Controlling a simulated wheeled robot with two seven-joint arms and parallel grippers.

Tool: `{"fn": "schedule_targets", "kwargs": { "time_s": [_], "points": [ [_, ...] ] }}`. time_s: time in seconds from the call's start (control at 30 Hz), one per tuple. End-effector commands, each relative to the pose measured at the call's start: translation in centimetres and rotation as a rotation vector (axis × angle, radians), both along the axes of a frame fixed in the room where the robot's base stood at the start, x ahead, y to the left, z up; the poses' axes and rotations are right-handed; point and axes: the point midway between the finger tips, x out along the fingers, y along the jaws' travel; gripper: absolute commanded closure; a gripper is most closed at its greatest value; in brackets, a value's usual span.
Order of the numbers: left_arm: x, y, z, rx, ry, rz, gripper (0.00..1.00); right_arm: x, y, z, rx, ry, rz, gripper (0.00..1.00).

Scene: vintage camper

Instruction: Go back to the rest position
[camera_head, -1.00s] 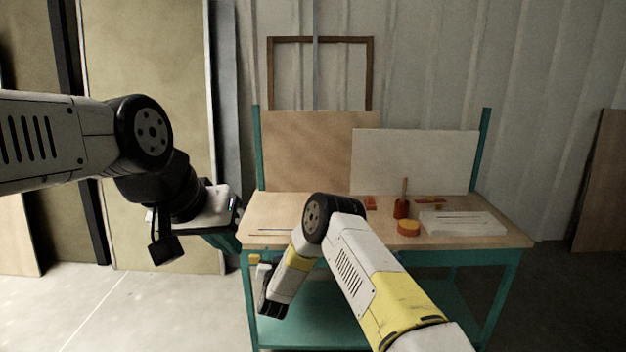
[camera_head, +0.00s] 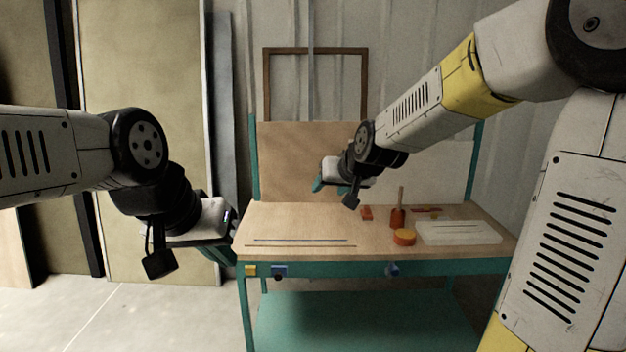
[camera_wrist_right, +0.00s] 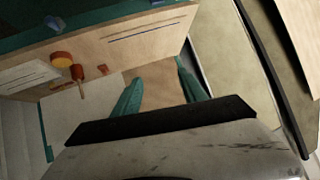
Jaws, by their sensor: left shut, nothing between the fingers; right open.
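My left gripper (camera_head: 218,252) is at the left of the head view, beside the left end of the workbench (camera_head: 290,222). Its teal fingers are shut and empty, and partly hidden by the wrist. My right gripper (camera_head: 317,186) is raised above the back of the workbench, in front of the brown board (camera_head: 290,150). In the right wrist view its two teal fingers (camera_wrist_right: 160,88) are spread apart with nothing between them. My right arm reaches in from the upper right of the head view.
On the bench stand an orange round tub (camera_head: 403,237), a red container with a handle (camera_head: 397,217), a small red block (camera_head: 366,213) and a white slab (camera_head: 458,232). Thin rods (camera_head: 300,243) lie at the front left. The floor (camera_head: 110,310) at lower left is clear.

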Motion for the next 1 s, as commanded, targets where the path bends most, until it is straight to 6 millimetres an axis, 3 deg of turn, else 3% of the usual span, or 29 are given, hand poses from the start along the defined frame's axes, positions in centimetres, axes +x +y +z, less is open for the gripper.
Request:
{"fn": "schedule_targets", "kwargs": {
  "time_s": [0.1,0.3,0.4,0.5,0.67,1.0],
  "points": [
    [0.0,0.0,0.0,0.000,0.000,0.000,1.00,-6.2,-3.1,1.4,-0.025,0.066,-0.011,0.50],
    [0.0,0.0,0.0,0.000,0.000,0.000,1.00,-16.7,-7.2,1.2,-0.062,0.195,-0.032,0.50],
    [0.0,0.0,0.0,0.000,0.000,0.000,1.00,-21.0,-8.6,0.5,-0.074,0.250,-0.044,0.50],
    [0.0,0.0,0.0,0.000,0.000,0.000,1.00,-24.0,-9.4,-0.2,-0.081,0.292,-0.051,0.50],
    [0.0,0.0,0.0,0.000,0.000,0.000,1.00,-26.2,-10.0,-0.9,-0.087,0.324,-0.057,0.50],
    [0.0,0.0,0.0,0.000,0.000,0.000,1.00,-26.3,-10.0,-0.9,-0.087,0.327,-0.057,0.50]
  ]
}}
